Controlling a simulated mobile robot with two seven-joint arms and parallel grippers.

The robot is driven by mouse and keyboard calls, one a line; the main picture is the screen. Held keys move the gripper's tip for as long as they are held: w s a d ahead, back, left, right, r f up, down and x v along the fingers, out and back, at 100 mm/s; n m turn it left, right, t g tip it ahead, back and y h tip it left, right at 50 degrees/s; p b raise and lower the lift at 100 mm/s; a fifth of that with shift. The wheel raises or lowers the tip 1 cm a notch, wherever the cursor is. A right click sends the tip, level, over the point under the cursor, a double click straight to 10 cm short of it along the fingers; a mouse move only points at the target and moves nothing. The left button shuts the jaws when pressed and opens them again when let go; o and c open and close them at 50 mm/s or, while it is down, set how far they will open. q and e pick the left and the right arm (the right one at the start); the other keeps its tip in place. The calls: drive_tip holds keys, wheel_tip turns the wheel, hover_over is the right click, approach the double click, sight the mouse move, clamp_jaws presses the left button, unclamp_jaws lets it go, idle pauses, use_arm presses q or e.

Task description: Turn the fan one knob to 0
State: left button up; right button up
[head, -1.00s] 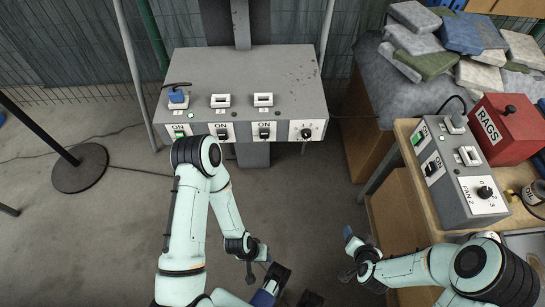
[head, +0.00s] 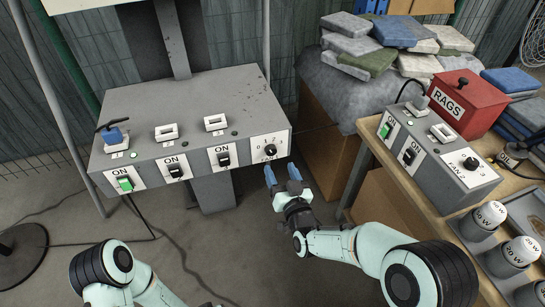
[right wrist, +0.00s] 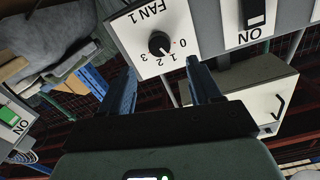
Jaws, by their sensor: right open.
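The FAN 1 knob (head: 270,150) is a small black dial on a white label at the right end of the large grey box's front. In the right wrist view the knob (right wrist: 160,43) appears upside down, its white mark pointing to the lower right, around 1 or 2; the exact number is hard to tell. My right gripper (head: 283,173) is open, just below and in front of the knob. Its blue fingers (right wrist: 161,68) point at the label, apart from the knob, with nothing between them. My left gripper is out of view; only its arm shows at lower left.
The large box (head: 160,105) has several rocker switches, one lit green, and sockets on top, one with a blue plug (head: 112,134). A smaller box with the FAN 2 knob (head: 471,163) stands on the bench at right. A red RAGS box (head: 467,102) stands behind it.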

sight(272, 152)
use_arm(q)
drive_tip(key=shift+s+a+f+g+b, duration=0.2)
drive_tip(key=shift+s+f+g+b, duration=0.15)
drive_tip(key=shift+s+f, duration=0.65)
use_arm(e)
drive_tip(key=x, duration=0.6)
drive_tip(key=shift+w+a, duration=0.1)
drive_tip(key=shift+w, duration=0.3)
drive_tip(key=c, duration=1)
